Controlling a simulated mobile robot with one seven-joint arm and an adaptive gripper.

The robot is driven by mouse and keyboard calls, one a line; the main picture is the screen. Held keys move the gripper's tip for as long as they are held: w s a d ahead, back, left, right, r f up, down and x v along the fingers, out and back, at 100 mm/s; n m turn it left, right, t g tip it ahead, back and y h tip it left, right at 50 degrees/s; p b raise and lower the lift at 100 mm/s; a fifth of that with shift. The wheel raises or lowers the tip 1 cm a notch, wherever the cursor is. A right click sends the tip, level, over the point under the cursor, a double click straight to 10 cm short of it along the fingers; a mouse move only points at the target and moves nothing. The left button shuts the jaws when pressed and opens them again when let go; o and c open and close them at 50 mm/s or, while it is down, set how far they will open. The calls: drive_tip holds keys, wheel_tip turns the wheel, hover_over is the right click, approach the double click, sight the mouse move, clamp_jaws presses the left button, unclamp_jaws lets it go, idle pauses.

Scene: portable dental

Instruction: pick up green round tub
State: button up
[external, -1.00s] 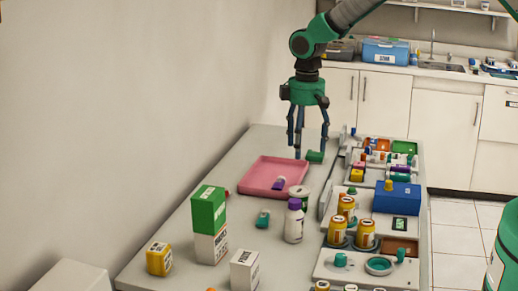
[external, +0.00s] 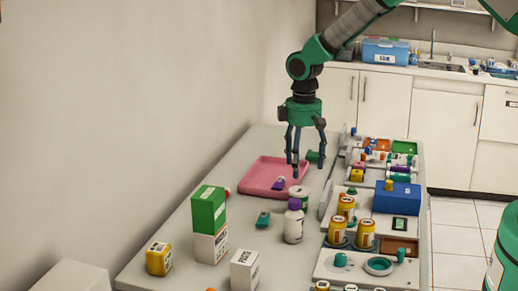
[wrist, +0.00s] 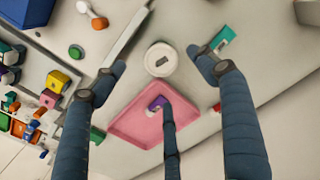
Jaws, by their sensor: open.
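A round tub (external: 299,192) with a white lid and a little green below it stands near the front right corner of the pink tray, partly hidden by the purple-capped bottle. I take it as the green round tub, but cannot be certain. Its pale round lid (wrist: 160,59) shows from above in the wrist view, with a dark label. My three-fingered gripper (external: 305,170) is open and empty above the tray, behind the tub. In the wrist view the lid sits between the two outer fingers of my gripper (wrist: 162,75), with the middle finger below it.
The pink tray (external: 262,185) holds a small purple item (external: 279,184). A white bottle (external: 293,226) with a purple cap stands in front of the tub. A teal item (external: 262,219) lies to its left. A green cylinder (external: 314,156) lies behind. Crowded holders fill the table's right side.

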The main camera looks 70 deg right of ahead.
sight(301, 190)
drive_tip(key=shift+f+b, duration=0.3)
drive_tip(key=shift+f, duration=2.05)
drive_tip(key=shift+f+b, duration=0.75)
drive_tip(key=shift+f, duration=1.85)
drive_tip(key=c, duration=1.3)
drive_tip(key=shift+r, duration=0.1)
drive_tip(key=shift+r+p, duration=1.05)
drive_tip(key=shift+r, duration=3.9)
